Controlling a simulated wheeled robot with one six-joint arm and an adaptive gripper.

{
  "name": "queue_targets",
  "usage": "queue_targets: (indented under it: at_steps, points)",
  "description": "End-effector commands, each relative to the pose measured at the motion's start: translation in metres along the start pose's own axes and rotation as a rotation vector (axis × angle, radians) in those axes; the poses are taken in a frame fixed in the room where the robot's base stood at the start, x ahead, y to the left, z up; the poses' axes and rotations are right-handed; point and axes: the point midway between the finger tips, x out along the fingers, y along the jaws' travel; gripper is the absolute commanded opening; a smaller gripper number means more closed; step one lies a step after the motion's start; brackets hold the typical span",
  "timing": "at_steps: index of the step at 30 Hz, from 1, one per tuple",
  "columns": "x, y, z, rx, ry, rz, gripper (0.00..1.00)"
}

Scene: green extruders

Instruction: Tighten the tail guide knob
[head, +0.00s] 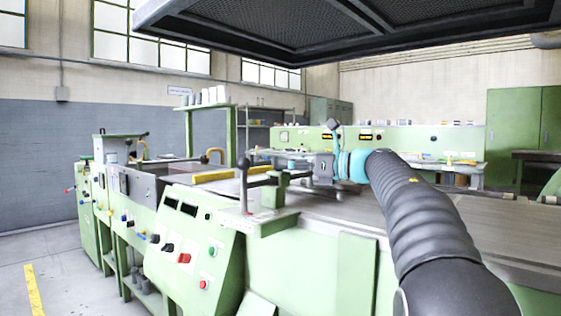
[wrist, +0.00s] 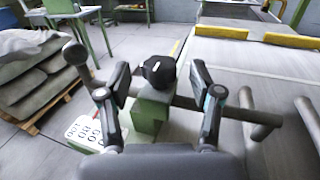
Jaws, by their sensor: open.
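A black faceted knob (wrist: 158,70) sits on top of a green block (wrist: 150,106) in the wrist view. My gripper (wrist: 160,78) is open, with one finger to the left of the knob and one to the right. Gaps show on both sides, so neither finger appears to touch it. In the head view my gripper (head: 325,167) is over the machine bed, just right of the green guide block (head: 272,193). Its fingers are too small to read there, and I cannot make out the knob.
A lever with a dark ball (head: 243,163) stands left of the guide block. Yellow bars (wrist: 220,32) lie across the machine bed. Stacked grey sacks (wrist: 35,75) on a pallet stand at left in the wrist view. A dark hood (head: 340,25) hangs overhead.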

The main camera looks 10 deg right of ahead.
Motion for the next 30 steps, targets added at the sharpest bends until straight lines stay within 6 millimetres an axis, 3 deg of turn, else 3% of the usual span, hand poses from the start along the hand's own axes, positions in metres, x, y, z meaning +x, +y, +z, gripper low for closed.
queue_targets:
  at_steps: [6,16,23,30]
  points:
    - [0.018,0.000,0.001,-0.001,-0.001,0.001,0.65]
    - [0.021,0.000,0.000,0.000,-0.001,0.000,0.65]
    - [0.020,0.000,0.000,0.000,-0.001,0.000,0.07]
    - [0.021,0.000,0.000,-0.001,-0.001,-0.009,0.04]
